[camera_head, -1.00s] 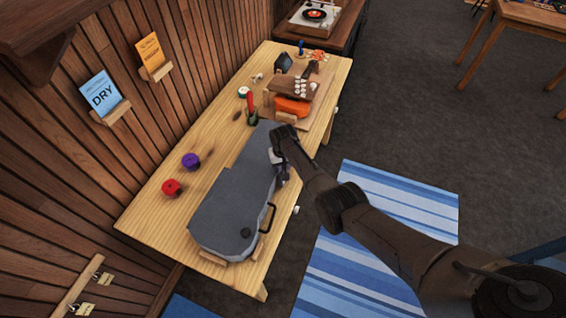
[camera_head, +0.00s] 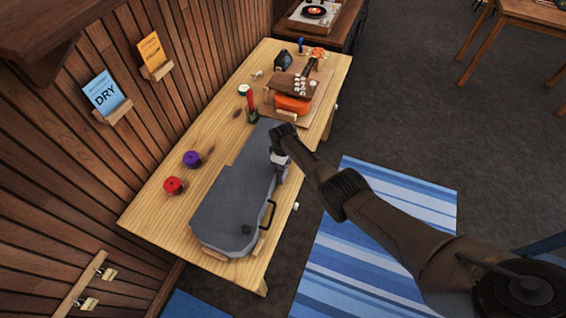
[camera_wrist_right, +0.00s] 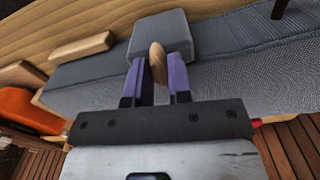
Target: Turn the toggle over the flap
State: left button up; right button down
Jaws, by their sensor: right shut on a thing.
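The grey case (camera_head: 232,205) lies closed on the wooden table. In the right wrist view, a grey padded flap (camera_wrist_right: 170,28) hangs over the edge of the grey case side (camera_wrist_right: 240,82). A small wooden toggle (camera_wrist_right: 157,62) stands out in front of the flap, its long side running up and down the picture. My right gripper (camera_wrist_right: 157,68) has its two purple fingers on either side of the toggle, shut on it. In the head view, my right gripper (camera_head: 281,160) is at the case's right side; the toggle and flap are mostly hidden there. My left gripper is not in view.
Red (camera_head: 173,185) and purple (camera_head: 192,159) spools stand left of the case. A red-handled tool (camera_head: 251,104) stands beyond its narrow end, near an orange ukulele (camera_head: 291,104). A dark handle (camera_head: 268,216) sticks out from the case's right side.

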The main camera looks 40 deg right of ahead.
jog(key=shift+n, duration=0.6)
jog(key=c, duration=1)
grip_release()
jog(key=shift+c, duration=0.2)
notch_tip(320, 180, up, 6)
jog(key=p, duration=0.3)
jog(key=shift+r, duration=0.2)
notch_tip(320, 180, up, 7)
jog(key=p, duration=0.1)
jog(key=shift+r, duration=0.2)
